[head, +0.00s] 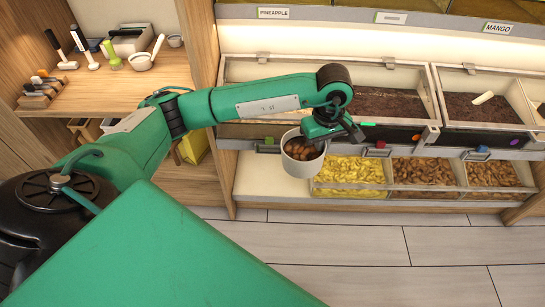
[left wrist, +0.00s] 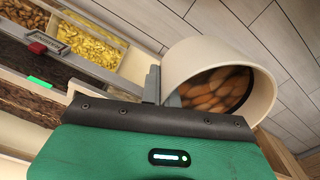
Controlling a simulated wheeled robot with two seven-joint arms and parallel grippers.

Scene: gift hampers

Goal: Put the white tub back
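The white tub (head: 302,165) hangs at the end of my left arm, in front of the lower shelf of bins. It holds brown, rounded pieces. My left gripper (head: 333,138) is at the tub's upper right side in the head view. In the left wrist view the grey fingers (left wrist: 160,88) are at the wall of the tub (left wrist: 192,52), one inside and one outside, so the gripper appears shut on its rim. The tub is clear of the floor and slightly tilted. My right gripper is in neither view.
Lower bins hold yellow pieces (head: 350,171) and brown pieces (head: 415,172). Left of the yellow bin is a bare white shelf space (head: 262,178). Upper bins with dark contents (head: 388,104) stand behind my gripper. A wooden shelf (head: 100,88) with tools is at the left.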

